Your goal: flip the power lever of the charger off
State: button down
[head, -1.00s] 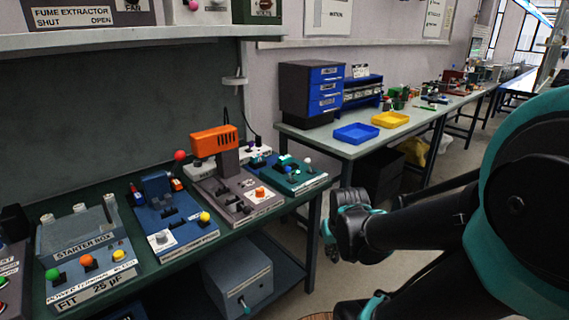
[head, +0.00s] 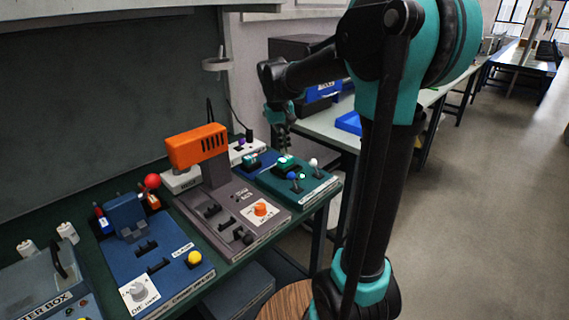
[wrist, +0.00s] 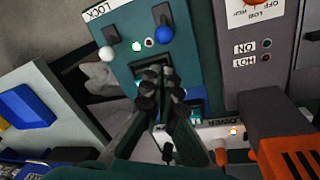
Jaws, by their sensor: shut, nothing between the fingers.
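My gripper (wrist: 162,76) is shut and empty. In the wrist view its dark fingertips lie over the teal station (wrist: 183,48), close together; contact cannot be told. In the head view my gripper (head: 279,122) hangs above the back of the teal station (head: 311,189), near the white unit (head: 249,157) with a purple knob. Which unit is the charger is not readable.
The grey station with an orange head (head: 197,146) stands left of the teal one, close to the white unit. A blue station (head: 157,257) is further left. A second bench with a blue tray (head: 349,122) lies behind my arm. Open floor is at right.

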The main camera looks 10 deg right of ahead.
aim_at(293, 179)
jog(key=f, duration=0.3)
jog(key=d+f, duration=0.1)
jog(key=f, duration=0.6)
jog(key=shift+w+d, duration=0.3)
jog(key=shift+w, duration=0.1)
jog(key=shift+s+d+r+t+y, duration=0.3)
jog(key=shift+s+r+t+y, duration=0.1)
jog(key=shift+t, duration=0.3)
jog(key=shift+s+d+r+t+y, duration=0.3)
jog(key=shift+s+d+t+y, duration=0.3)
jog(key=shift+t, duration=0.3)
jog(key=s+t+y, duration=0.1)
jog(key=s+d+t, duration=0.1)
jog(key=shift+s+d+r+m+t+y, duration=0.1)
jog(key=shift+d+r+m+t+y, duration=0.1)
jog(key=shift+m+t+y, duration=0.15)
jog(key=shift+a, duration=0.15)
jog(key=shift+r, duration=0.25)
jog(key=shift+r, duration=0.65)
